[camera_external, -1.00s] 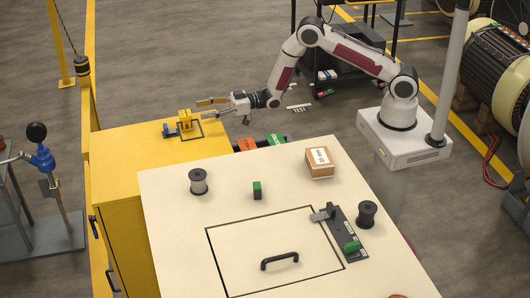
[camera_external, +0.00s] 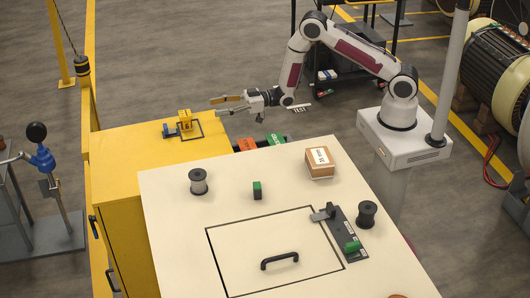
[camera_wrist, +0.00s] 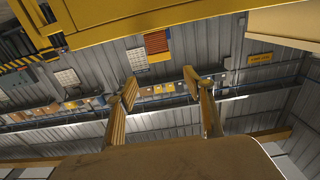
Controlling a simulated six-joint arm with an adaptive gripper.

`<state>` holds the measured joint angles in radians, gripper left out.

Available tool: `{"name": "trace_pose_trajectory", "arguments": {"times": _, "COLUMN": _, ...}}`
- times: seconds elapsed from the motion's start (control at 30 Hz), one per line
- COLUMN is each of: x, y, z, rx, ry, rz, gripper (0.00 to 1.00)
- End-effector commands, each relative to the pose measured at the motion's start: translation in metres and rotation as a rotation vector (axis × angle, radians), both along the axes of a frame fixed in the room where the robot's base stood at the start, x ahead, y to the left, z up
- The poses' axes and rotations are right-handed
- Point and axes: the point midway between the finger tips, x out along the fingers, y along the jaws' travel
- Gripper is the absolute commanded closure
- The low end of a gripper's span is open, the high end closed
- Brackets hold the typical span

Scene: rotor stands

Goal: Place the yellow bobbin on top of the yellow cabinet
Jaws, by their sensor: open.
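The yellow bobbin (camera_external: 185,119) stands on top of the yellow cabinet (camera_external: 120,165), at the marked dark square outline. A small blue item sits just left of it. My gripper (camera_external: 217,105) is to the right of the bobbin, apart from it, with its fingers pointing left. It is open and empty. In the wrist view, the two fingers of my gripper (camera_wrist: 160,86) are spread with nothing between them. The bobbin is not visible there.
The cream bench (camera_external: 165,235) stands in front, bearing a grey spool (camera_external: 198,181), a dark spool (camera_external: 367,213), a small green block (camera_external: 257,190) and a cardboard box (camera_external: 320,160). Orange (camera_external: 245,144) and green (camera_external: 275,139) items lie behind the bench.

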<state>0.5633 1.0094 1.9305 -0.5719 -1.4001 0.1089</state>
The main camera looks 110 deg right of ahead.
Motion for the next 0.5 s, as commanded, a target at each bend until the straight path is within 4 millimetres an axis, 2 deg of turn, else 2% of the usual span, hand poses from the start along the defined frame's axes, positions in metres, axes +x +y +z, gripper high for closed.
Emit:
{"name": "trace_pose_trajectory", "arguments": {"times": 0.27, "x": 0.001, "y": 0.0, "z": 0.001, "rx": -0.001, "ry": 0.001, "rz": 0.0, "gripper": 0.48}}
{"name": "trace_pose_trajectory", "arguments": {"times": 0.5, "x": 0.006, "y": 0.004, "z": 0.014, "rx": -0.019, "ry": 0.03, "rz": -0.006, "gripper": 0.48}}
